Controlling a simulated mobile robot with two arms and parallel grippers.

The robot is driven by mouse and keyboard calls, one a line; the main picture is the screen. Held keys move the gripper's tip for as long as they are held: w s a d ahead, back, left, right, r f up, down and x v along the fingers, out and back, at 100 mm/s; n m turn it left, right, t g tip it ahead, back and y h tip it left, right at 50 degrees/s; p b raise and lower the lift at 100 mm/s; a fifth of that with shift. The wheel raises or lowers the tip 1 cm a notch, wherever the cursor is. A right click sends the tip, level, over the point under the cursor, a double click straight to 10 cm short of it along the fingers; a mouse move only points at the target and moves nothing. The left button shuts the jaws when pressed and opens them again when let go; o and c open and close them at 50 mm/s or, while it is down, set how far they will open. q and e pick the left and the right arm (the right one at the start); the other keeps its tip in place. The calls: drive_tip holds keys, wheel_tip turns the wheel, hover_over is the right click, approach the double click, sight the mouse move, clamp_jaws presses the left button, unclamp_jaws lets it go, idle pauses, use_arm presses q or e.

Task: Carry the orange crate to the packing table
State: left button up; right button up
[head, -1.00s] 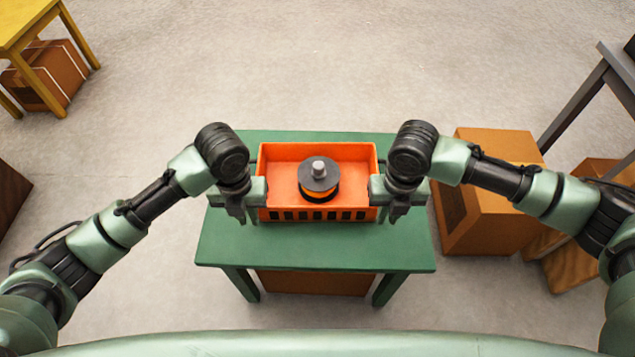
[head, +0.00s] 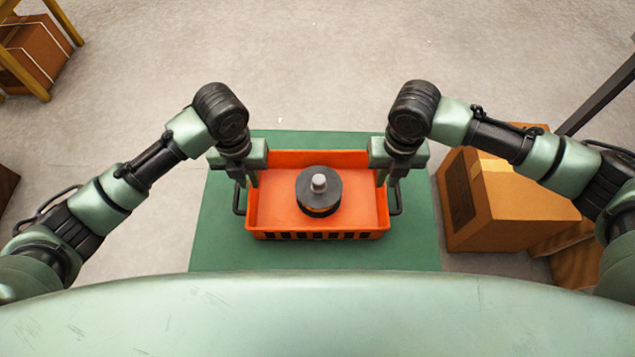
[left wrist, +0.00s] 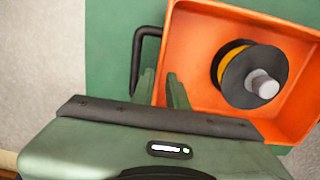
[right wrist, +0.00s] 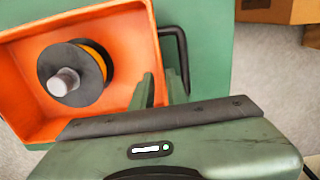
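The orange crate (head: 318,236) stands upright on a green table (head: 415,225). A dark spool (head: 340,190) with a pale hub lies inside; the wrist views show orange on it. Black loop handles stick out at the crate's left (head: 238,200) and right (head: 396,200) ends. My left gripper (head: 248,180) is open over the crate's left end, fingers apart near the left handle (left wrist: 138,60). My right gripper (head: 385,178) is open over the right end, near the right handle (right wrist: 182,55). I cannot tell whether any finger touches the crate. The packing table cannot be identified.
A cardboard box (head: 490,205) stands on the floor right of the green table. A yellow frame (head: 60,20) with a box (head: 32,52) is at the far left. A dark leg (head: 600,95) slants at the right. The floor behind the green table is clear.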

sight(257, 201)
use_arm(q)
drive_tip(key=shift+s, duration=0.1)
use_arm(e)
drive_tip(key=shift+s, duration=0.1)
